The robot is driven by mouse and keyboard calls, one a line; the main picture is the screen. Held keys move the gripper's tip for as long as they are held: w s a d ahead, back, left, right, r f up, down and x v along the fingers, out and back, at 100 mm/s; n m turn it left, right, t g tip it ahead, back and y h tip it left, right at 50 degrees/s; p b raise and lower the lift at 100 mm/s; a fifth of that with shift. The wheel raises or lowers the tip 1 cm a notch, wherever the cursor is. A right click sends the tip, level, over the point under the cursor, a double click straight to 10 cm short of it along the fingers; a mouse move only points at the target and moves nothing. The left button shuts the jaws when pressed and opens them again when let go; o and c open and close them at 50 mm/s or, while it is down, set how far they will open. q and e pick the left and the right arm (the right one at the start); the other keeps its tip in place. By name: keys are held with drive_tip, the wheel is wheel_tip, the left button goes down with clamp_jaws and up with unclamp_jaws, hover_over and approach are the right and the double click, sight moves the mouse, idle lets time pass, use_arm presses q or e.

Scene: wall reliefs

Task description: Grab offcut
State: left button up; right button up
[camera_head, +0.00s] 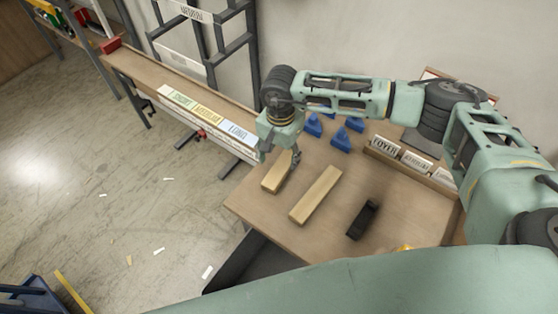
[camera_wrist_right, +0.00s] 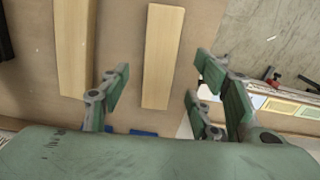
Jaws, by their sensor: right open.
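Two pale wooden pieces lie side by side on the wooden table. The shorter one, which looks like the offcut (camera_head: 275,181), lies near the table's left edge. The longer strip (camera_head: 315,195) lies to its right. My right gripper (camera_head: 293,162) is above the far end of the offcut and hides part of it. In the right wrist view, the open right gripper (camera_wrist_right: 162,72) has its fingers on either side of the offcut (camera_wrist_right: 162,40), with nothing held. The longer strip (camera_wrist_right: 73,45) is outside the fingers, to the left. My left gripper does not show.
Several blue blocks (camera_head: 341,140) sit behind the wooden pieces. A black object (camera_head: 362,220) lies to the right on the table. A labelled wooden rack (camera_head: 412,165) stands at the back right. A shelf with coloured labels (camera_head: 205,110) is at the left.

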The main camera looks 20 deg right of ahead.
sight(281, 166)
drive_tip(key=shift+s+f, duration=0.1)
drive_tip(key=shift+f, duration=0.3)
drive_tip(key=shift+d+f+p, duration=0.25)
drive_tip(key=shift+f+p, duration=0.55)
drive_tip(key=shift+f, duration=0.45)
drive_tip(key=shift+w+f, duration=0.15)
drive_tip(key=shift+f, duration=0.45)
drive_tip(key=shift+w+f, duration=0.15)
drive_tip(key=shift+f, duration=0.4)
drive_tip(key=c, duration=1.3)
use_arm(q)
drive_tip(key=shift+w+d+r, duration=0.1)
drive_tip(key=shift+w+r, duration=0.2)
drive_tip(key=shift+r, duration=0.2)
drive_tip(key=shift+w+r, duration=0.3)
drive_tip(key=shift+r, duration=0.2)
